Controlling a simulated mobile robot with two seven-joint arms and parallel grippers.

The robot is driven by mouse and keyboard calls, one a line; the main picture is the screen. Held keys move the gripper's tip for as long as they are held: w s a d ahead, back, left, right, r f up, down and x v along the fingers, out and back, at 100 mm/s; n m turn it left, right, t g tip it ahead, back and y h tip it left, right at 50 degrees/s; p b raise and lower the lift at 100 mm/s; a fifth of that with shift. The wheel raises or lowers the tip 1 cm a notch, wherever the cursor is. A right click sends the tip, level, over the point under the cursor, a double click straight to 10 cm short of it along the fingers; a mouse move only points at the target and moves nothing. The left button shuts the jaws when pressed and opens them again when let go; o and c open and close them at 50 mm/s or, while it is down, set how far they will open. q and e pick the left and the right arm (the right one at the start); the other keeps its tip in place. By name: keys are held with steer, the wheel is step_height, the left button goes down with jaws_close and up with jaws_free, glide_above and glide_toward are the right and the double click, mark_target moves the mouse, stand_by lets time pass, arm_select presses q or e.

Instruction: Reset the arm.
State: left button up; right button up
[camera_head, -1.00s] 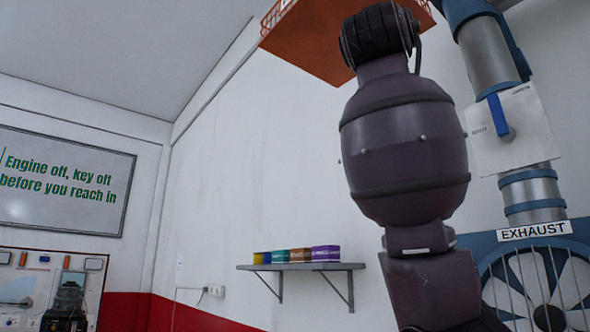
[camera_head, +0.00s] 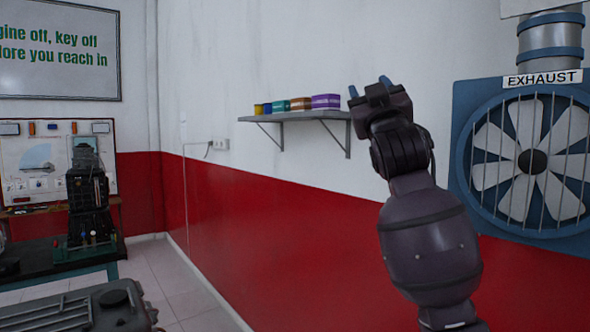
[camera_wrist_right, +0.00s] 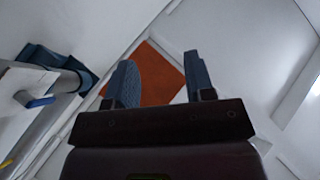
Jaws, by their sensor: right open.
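My right arm rises from the lower right of the head view, with its right gripper (camera_head: 369,90) pointing up in front of the wall shelf. The gripper's two blue fingertips are apart and nothing is between them. In the right wrist view the same gripper (camera_wrist_right: 158,82) is open, its fingers spread against the ceiling and an orange panel (camera_wrist_right: 150,75) overhead. My left gripper is not in view.
A wall shelf (camera_head: 290,116) with several coloured tins stands behind the gripper. A caged exhaust fan (camera_head: 530,160) is at the right. An engine trainer (camera_head: 88,195) stands on a bench at the left. A grey machine top (camera_head: 75,308) is at the lower left.

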steer(key=s+d+f+m+g, duration=0.1)
steer(key=s+d+f+g, duration=0.1)
steer(key=f, duration=1.3)
steer(key=s+d+f+g, duration=0.1)
steer(key=d+f+g, duration=0.1)
steer(key=f, duration=1.2)
steer(key=s+d+f+m+g, duration=0.1)
steer(key=s+d+f+g, duration=0.15)
steer(key=f, duration=1.25)
steer(key=s+d+f+m+g+h, duration=0.1)
steer(key=s+d+f+g, duration=0.2)
steer(key=s+f, duration=1.1)
steer(key=s+d+f+m+g+h, duration=0.1)
steer(key=s+d+f+g, duration=0.3)
steer(key=s+f, duration=1)
step_height(320, 180, down, 4)
steer(key=shift+s+d+f+m, duration=0.1)
steer(key=shift+s+d+m, duration=0.1)
steer(key=shift+s+m, duration=0.1)
steer(key=shift+g, duration=0.25)
steer(key=shift+c, duration=0.6)
steer(key=shift+d, duration=0.1)
